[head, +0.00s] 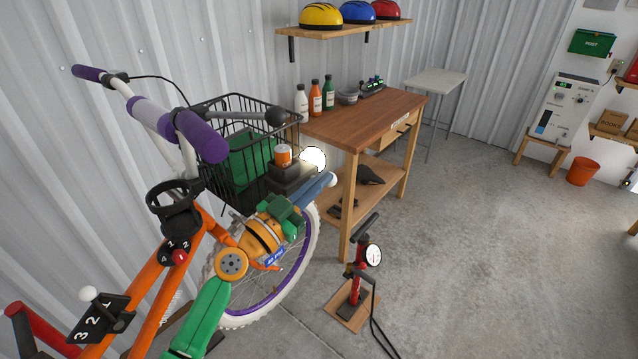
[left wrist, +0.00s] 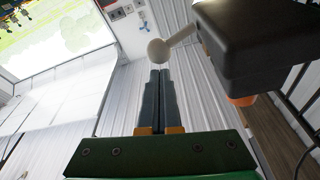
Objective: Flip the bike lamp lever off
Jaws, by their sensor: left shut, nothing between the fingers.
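The bike lamp (head: 290,177) is a dark box at the front of the bike, beside the basket, with an orange cap on top. Its round lens (head: 314,159) glows white. The lamp's dark box (left wrist: 265,45) fills the upper right of the left wrist view. My right gripper is not in view.
The wire basket (head: 240,120) and purple-gripped handlebar (head: 200,135) stand close to my left arm. A wooden workbench (head: 370,120) with bottles is behind the lamp. A red floor pump (head: 356,285) stands below.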

